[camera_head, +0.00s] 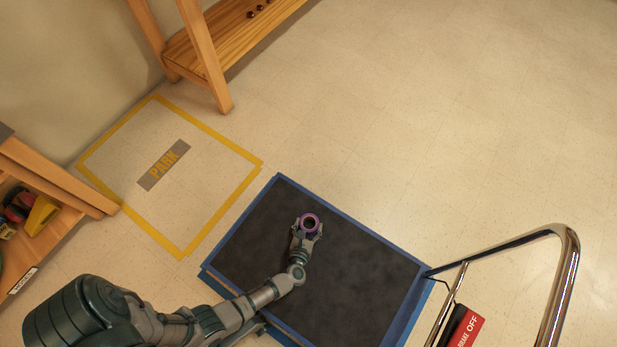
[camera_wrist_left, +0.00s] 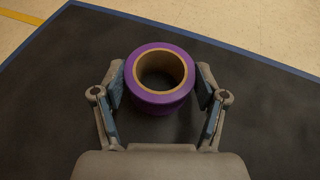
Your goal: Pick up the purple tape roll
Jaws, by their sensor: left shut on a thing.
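The purple tape roll (camera_head: 301,217) is a short ring with a tan cardboard core, over the dark top of the blue-edged cart (camera_head: 350,270). In the left wrist view the roll (camera_wrist_left: 160,99) sits between the two fingers of my left gripper (camera_wrist_left: 160,88), its hole facing the camera. My left gripper (camera_head: 307,231) is shut on the roll from both sides. I cannot tell whether the roll touches the cart top. My right gripper is not in view.
A chrome cart handle (camera_head: 565,290) with a red brake sign (camera_head: 467,328) rises at the right. A yellow-taped floor square with a PACK label (camera_head: 163,165) lies left of the cart. Wooden shelves stand at the left (camera_head: 60,180) and top (camera_head: 235,35). Floor at the upper right is clear.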

